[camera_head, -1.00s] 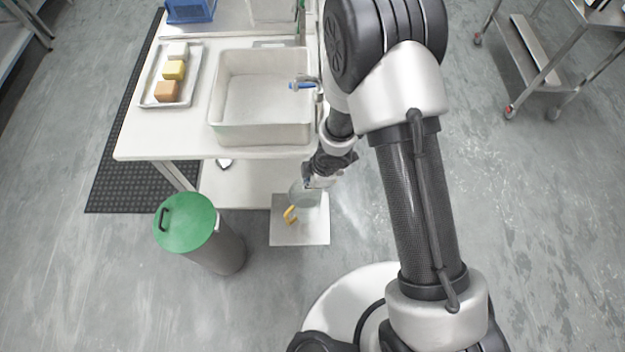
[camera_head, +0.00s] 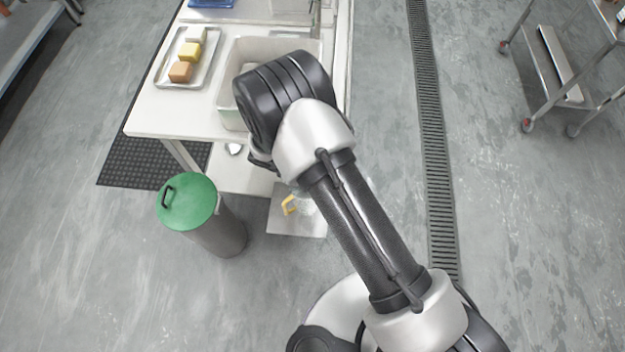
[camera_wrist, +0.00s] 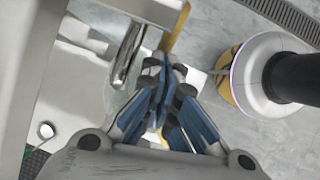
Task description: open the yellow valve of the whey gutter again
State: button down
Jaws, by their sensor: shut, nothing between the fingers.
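In the wrist view a flat yellow bar (camera_wrist: 178,28) stands at the top, beside a curved chrome pipe (camera_wrist: 128,55); it may be the valve's lever, but most of its fitting is hidden. My gripper (camera_wrist: 166,72) is shut and empty, with its blue-padded fingers together just below the yellow bar in the picture. I cannot tell whether they touch it. A second, curved yellow piece (camera_wrist: 226,88) shows right of the fingers. In the head view my arm hides the gripper and the tap area. No gutter can be made out clearly.
A clear jug with a yellow handle (camera_head: 289,204) stands on a low white plate (camera_head: 290,229). A green-lidded bin (camera_head: 187,201) is left of it. The white table (camera_head: 155,120) bears a sink (camera_head: 232,113) and a tray (camera_head: 160,80) of blocks.

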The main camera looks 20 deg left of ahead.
jog(key=shift+w+d+f+b, duration=0.1)
jog(key=shift+d+f+b, duration=0.3)
jog(key=shift+f+b, duration=0.05)
jog(key=shift+d+f, duration=0.1)
dwell(0.6)
